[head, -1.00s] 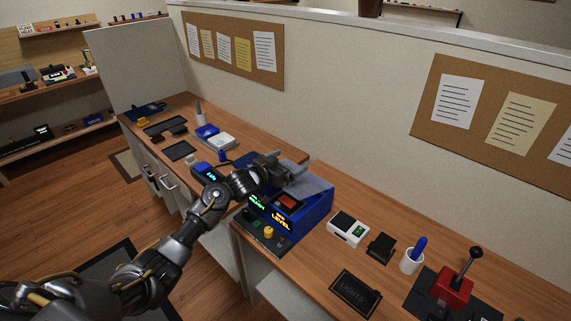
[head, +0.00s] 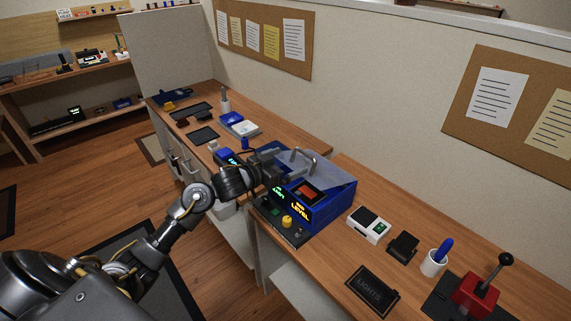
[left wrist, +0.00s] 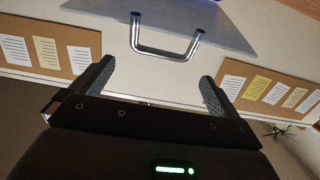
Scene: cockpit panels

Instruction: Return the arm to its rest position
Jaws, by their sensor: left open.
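My left gripper (head: 287,165) is open beside the blue box (head: 322,211), at the left of its lid. The lid (head: 334,171) is a grey, see-through-looking panel on top of the box, with a bent metal handle (head: 306,157). In the left wrist view the open fingers (left wrist: 158,78) stand apart with nothing between them. The metal handle (left wrist: 166,52) and lid (left wrist: 165,18) show just beyond the fingertips. My left arm reaches in from the lower left. My right gripper is not in view.
On the desk right of the box are a white device (head: 369,225), a black block (head: 402,245), a cup with a blue item (head: 433,263), a LIGHTS plate (head: 372,292) and a red lever unit (head: 478,293). A partition wall stands behind. Open floor (head: 95,190) lies left.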

